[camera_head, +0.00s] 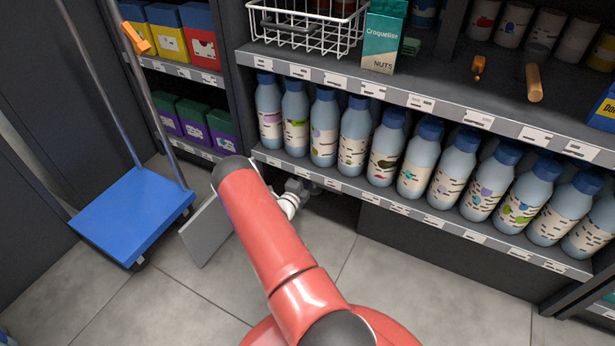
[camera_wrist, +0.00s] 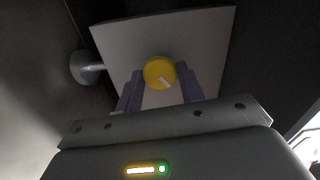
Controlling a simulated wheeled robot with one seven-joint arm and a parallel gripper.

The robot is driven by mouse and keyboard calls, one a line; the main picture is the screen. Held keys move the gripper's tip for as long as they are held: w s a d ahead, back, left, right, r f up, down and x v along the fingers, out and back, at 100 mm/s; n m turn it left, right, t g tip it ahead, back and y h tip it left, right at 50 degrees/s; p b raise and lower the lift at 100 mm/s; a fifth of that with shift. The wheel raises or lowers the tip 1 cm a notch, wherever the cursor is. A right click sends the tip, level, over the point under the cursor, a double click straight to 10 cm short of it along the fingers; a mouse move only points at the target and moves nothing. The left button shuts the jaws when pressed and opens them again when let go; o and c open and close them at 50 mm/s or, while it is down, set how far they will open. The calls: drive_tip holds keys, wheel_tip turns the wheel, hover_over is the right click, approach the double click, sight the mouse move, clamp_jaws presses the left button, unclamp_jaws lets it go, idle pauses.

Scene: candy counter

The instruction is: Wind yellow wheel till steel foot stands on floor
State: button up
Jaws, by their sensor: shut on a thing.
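The yellow wheel (camera_wrist: 160,72) is a small round knob with a pale pointer mark, in front of a light grey plate (camera_wrist: 205,45) in the wrist view. My gripper (camera_wrist: 160,88) has one finger on each side of the wheel and is shut on it. The pointer mark slants toward the lower right. A round grey steel foot (camera_wrist: 82,67) on a short stem sticks out left of the plate. I cannot tell whether it touches the floor. In the head view my red arm reaches low under the shelf and hides the wheel and foot.
A grey panel (camera_head: 208,228) stands out from the shelf base, left of my arm. A blue trolley (camera_head: 132,213) stands farther left on the tiled floor (camera_head: 400,290). Blue bottles (camera_head: 420,162) line the low shelf above the dark gap. The floor in front is clear.

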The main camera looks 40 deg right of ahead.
drive_tip(key=m, duration=0.3)
drive_tip(key=m, duration=0.3)
idle(0.4)
drive_tip(key=shift+m, duration=1.9)
drive_tip(key=m, duration=0.3)
